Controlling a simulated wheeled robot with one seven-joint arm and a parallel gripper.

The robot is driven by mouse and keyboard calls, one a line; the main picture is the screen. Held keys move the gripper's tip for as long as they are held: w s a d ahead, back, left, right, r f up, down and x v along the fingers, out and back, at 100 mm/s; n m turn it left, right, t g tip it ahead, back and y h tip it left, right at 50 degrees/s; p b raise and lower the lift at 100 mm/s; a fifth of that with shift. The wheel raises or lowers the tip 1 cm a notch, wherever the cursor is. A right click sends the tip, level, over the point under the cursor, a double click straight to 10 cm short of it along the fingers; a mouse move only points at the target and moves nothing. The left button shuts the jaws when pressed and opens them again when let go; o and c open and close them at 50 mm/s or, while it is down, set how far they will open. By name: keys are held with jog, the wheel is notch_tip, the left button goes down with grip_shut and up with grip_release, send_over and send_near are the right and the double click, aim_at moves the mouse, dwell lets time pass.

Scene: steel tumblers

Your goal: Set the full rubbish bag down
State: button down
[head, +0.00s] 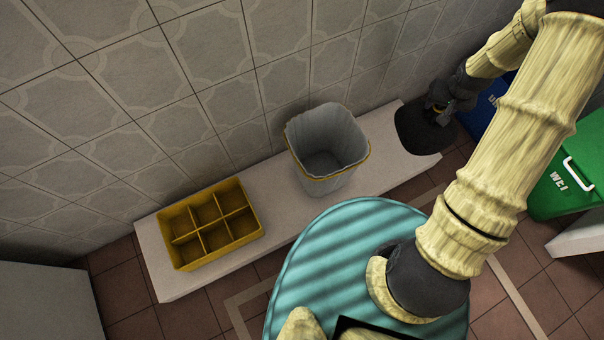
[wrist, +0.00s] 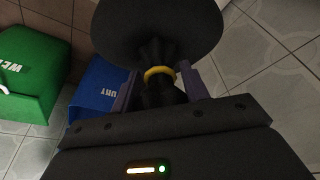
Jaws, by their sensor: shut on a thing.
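The black rubbish bag (head: 418,132) is at the right end of the white bench in the head view. In the wrist view its dark, rounded body (wrist: 155,28) fills the top middle, with a yellow tie (wrist: 160,72) around its gathered neck. My gripper (head: 441,108) is shut on the neck; in the wrist view its two fingers stand on either side of it (wrist: 158,85). I cannot tell whether the bag touches the bench or hangs above it.
On the white bench (head: 395,180) stand a yellow divided crate (head: 212,222) and a grey bin with a pale liner (head: 325,150), apparently empty. A blue bin (head: 484,108) and a green bin (head: 568,172) stand at the right. A tiled wall runs behind the bench.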

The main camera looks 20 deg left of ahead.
jog(key=w+a+f+b, duration=0.1)
jog(key=f, duration=0.1)
jog(key=w+a+f+b, duration=0.1)
jog(key=w+a+f, duration=0.1)
jog(key=f, duration=0.1)
jog(key=w+a+f+b, duration=0.2)
jog(key=shift+w+f, duration=0.15)
jog(key=shift+w+a, duration=0.15)
notch_tip(320, 180, down, 4)
jog(key=shift+f+b, duration=0.15)
jog(key=shift+b, duration=1)
jog(key=shift+f, duration=0.45)
jog(key=shift+r, duration=0.1)
